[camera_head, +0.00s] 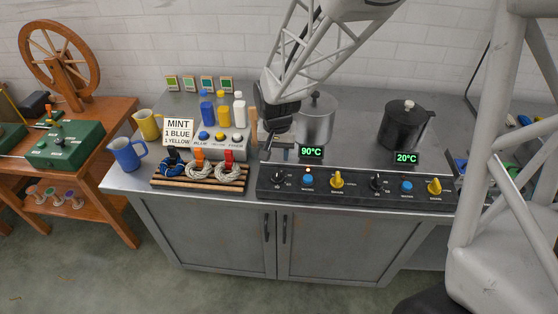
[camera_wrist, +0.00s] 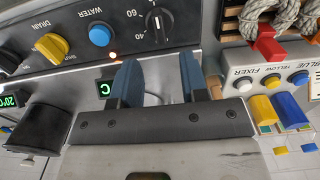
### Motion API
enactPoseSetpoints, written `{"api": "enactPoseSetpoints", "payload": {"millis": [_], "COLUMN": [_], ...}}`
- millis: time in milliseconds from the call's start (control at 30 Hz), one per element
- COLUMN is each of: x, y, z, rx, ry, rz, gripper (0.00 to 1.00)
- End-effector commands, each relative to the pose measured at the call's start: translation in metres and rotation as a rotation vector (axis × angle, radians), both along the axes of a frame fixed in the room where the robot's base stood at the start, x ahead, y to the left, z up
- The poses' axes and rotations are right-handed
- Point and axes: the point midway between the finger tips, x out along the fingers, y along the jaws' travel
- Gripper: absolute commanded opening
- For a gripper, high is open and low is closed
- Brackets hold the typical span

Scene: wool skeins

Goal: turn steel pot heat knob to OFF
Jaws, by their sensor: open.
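The steel pot (camera_head: 316,118) stands at the back of the counter, partly hidden behind my gripper. A green display (camera_head: 311,152) in front of it reads 90°C. Its black heat knob (camera_head: 278,178) is at the left end of the dark control panel. The wrist view shows this knob (camera_wrist: 159,20) close up, with 40 and 60 marked beside it; its exact setting is hard to read. My gripper (camera_head: 268,148) is above the counter just behind the knob. In the wrist view my gripper (camera_wrist: 158,62) has two blue fingers apart, empty and not touching the knob.
A blue water button (camera_head: 308,180) and yellow drain knob (camera_head: 337,180) sit right of the heat knob. A dark pot (camera_head: 404,125) with a 20°C display (camera_head: 406,158) stands further right. Skeins on a wooden rack (camera_head: 199,177) and a dye dispenser (camera_head: 222,140) are close on the left.

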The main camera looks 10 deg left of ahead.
Motion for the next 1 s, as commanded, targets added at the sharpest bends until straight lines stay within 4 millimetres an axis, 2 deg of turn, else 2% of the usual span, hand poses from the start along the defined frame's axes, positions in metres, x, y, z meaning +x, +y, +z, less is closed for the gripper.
{"api": "enactPoseSetpoints", "payload": {"millis": [267,467,1000], "x": [0.000,0.000,0.000], "y": [0.000,0.000,0.000], "z": [-0.001,-0.009,-0.062], "rx": [0.000,0.000,0.000], "ry": [0.000,0.001,0.001], "rz": [0.000,0.000,0.000], "gripper": [0.40,0.40,0.40]}}
